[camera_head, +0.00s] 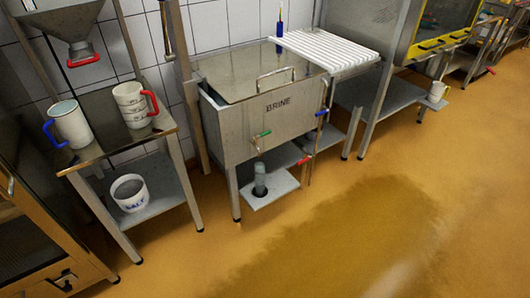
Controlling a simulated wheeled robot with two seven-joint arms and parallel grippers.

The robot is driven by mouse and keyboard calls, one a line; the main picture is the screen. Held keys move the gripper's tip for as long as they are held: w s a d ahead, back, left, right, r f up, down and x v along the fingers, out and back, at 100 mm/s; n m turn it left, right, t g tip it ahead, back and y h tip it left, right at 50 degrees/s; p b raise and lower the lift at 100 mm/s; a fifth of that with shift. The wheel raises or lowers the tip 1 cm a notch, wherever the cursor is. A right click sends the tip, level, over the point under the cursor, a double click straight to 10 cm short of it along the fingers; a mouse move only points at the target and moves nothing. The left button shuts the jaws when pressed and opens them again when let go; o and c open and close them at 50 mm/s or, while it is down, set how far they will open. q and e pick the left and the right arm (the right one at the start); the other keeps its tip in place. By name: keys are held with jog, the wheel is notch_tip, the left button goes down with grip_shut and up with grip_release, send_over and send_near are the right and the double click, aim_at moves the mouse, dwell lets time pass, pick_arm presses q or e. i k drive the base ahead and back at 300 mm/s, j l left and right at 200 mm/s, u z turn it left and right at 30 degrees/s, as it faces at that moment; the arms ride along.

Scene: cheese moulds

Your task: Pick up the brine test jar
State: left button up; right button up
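A small grey, cylindrical jar (260,179), likely the brine test jar, stands upright on a low plate (282,187). It is below the green-handled tap (261,135) of the metal tank marked BRINE (225,125). A dark round patch shows at the jar's foot. Its contents are too small to make out. Neither of my grippers is in view.
The floor (300,265) in front is clear, with a dark wet-looking patch.

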aim_at(260, 191)
jog(key=i+j+u, duration=0.15)
jog(key=i, duration=0.25)
jog(key=i+j+u, duration=0.1)
jog(key=i+j, duration=0.2)
jog(key=i, duration=0.15)
jog(key=i+j+u, duration=0.15)
jog(key=i, duration=0.3)
